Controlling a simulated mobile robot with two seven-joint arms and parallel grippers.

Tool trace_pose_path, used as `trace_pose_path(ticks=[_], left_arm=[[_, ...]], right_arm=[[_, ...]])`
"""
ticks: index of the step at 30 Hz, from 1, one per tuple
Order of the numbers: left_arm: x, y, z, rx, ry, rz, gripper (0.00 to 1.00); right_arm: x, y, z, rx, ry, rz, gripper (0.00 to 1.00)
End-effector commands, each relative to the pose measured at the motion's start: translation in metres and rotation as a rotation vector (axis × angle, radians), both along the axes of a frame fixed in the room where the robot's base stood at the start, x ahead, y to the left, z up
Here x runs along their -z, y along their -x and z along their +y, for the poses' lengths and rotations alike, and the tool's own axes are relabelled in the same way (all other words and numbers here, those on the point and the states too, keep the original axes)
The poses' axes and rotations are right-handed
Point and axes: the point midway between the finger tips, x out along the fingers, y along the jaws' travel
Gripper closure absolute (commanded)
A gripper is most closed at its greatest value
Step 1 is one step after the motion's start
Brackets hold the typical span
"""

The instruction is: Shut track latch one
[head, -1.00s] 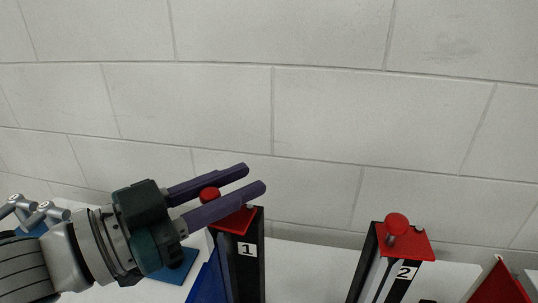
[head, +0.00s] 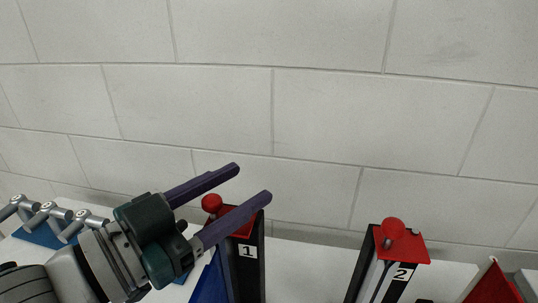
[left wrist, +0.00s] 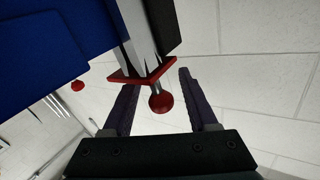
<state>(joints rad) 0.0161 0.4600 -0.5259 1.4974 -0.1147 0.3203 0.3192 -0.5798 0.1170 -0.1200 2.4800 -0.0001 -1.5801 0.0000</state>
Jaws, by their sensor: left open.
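Track latch one is a dark upright post marked 1 (head: 248,270) with a red top plate and a red ball knob (head: 212,202). My left gripper (head: 255,181) is open, with its two purple fingers level with the top of latch one. In the head view the knob shows between the fingers. In the left wrist view the knob (left wrist: 160,103) also lies between the two spread fingers, and no finger is seen to touch it. The red plate (left wrist: 142,70) is just beyond it. The near finger hides part of the plate in the head view. My right gripper is not seen.
Track latch two (head: 392,262), with its own red knob and plate, stands to the right. A red angled part (head: 495,285) is at the far right edge. Several grey cylindrical handles (head: 55,215) are at the left. A pale block wall (head: 300,100) is behind.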

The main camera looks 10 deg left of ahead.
Motion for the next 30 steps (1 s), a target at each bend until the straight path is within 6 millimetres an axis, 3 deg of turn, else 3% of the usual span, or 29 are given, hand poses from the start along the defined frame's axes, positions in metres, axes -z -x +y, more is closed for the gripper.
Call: trace_pose_path(ticks=[7,15,21,30], left_arm=[[0.002,0.011,0.008,-0.001,-0.002,0.002,0.41],[0.003,0.054,0.037,-0.001,-0.001,0.005,0.41],[0.001,0.075,0.052,0.0,-0.001,0.002,0.41],[0.0,0.082,0.057,0.0,0.0,0.0,0.41]], right_arm=[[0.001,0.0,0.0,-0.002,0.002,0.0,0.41],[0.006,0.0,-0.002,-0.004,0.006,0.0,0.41],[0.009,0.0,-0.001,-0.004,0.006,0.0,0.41],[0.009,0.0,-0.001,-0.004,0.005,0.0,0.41]])
